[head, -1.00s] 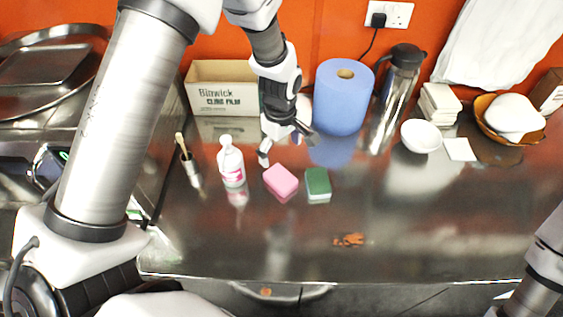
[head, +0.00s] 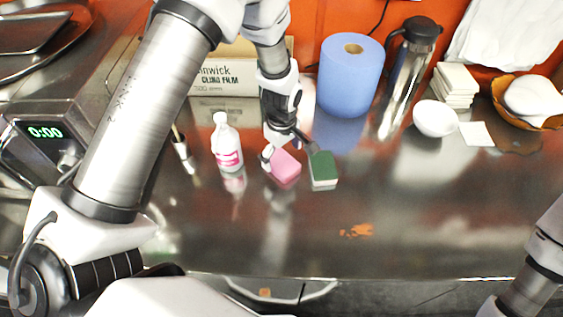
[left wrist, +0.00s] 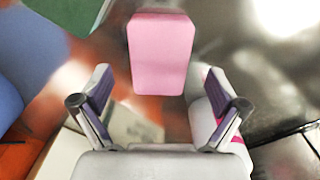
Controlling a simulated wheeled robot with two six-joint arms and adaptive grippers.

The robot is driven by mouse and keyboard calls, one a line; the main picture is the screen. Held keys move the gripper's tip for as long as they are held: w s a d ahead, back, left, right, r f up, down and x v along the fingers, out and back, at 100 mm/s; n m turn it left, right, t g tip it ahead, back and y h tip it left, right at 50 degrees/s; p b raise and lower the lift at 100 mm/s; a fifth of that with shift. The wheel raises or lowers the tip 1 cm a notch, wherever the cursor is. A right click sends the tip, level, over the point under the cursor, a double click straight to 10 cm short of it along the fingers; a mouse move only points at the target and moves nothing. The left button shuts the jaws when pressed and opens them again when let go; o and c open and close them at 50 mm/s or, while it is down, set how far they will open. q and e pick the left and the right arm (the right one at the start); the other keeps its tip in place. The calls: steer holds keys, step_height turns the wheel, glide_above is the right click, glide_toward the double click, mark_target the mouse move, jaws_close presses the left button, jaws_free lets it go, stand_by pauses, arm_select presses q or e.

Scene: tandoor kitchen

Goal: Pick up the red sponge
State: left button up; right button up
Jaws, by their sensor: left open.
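The only reddish sponge is a pink block (head: 286,168) lying on the steel counter. In the left wrist view the pink sponge (left wrist: 161,52) lies ahead of the fingertips, between their lines. My left gripper (head: 288,151) is open and empty, with its fingers reaching down over the pink sponge's far side. In the left wrist view its two fingers (left wrist: 158,92) stand wide apart. I cannot tell whether they touch the sponge. My right gripper is out of view; only part of my right arm shows at the lower right.
A green sponge (head: 322,170) sits close right of the pink one. A white bottle (head: 227,145) stands to the left. Behind are a cling film box (head: 222,78), a blue paper roll (head: 350,80) and a steel flask (head: 403,80). Orange crumbs (head: 356,231) lie on the clear front counter.

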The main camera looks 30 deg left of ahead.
mark_target(282, 161)
arm_select(q)
step_height(282, 161, down, 3)
steer(key=shift+w+a+f, duration=0.1)
steer(key=shift+w+f, duration=0.05)
steer(key=shift+f, duration=0.05)
steer(key=shift+r, duration=0.1)
steer(key=c, duration=0.8)
steer(key=shift+c, duration=0.3)
steer(key=shift+r+p, duration=0.15)
steer(key=shift+p, duration=0.2)
